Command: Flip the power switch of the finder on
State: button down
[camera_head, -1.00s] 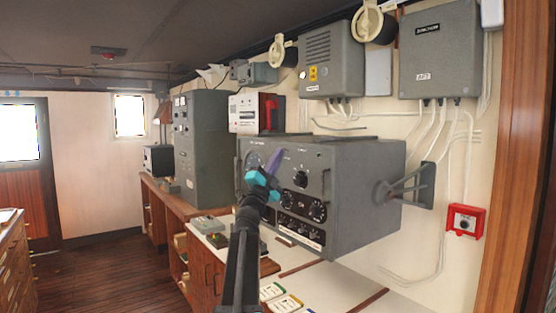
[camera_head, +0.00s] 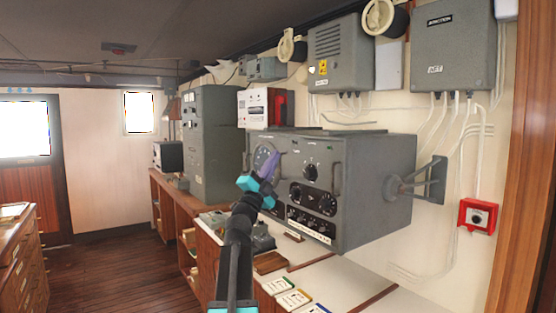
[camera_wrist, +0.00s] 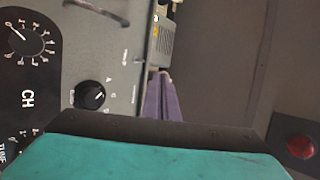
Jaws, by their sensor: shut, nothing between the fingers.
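The finder is a grey box (camera_head: 372,180) fixed to the wall, with dials and knobs on its front panel. My gripper (camera_head: 269,165), with teal and purple parts, is in front of the panel's upper left, near a round dial, and covers part of it. The wrist view shows its purple fingers (camera_wrist: 160,97) together, beside the panel's edge. There, a small black knob (camera_wrist: 90,95) and a larger CH dial (camera_wrist: 27,38) show on the panel. I cannot tell which control is the power switch, nor its position. No contact between fingers and panel is clear.
A tall grey cabinet (camera_head: 213,145) and a white-and-red device (camera_head: 266,108) stand behind. A red wall box (camera_head: 478,217) is at right. The wooden floor at left is clear.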

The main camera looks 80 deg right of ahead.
jog(key=shift+w+a+f+b, duration=0.25)
jog(key=shift+w+a, duration=0.1)
jog(key=shift+a, duration=0.45)
jog(key=shift+w+a+f+b, duration=0.15)
jog(key=shift+w+a+f, duration=0.15)
jog(key=shift+a, duration=0.55)
jog(key=shift+w+a+f+b, duration=0.25)
jog(key=shift+w+a, duration=0.1)
jog(key=shift+a, duration=0.45)
jog(key=shift+w, duration=0.15)
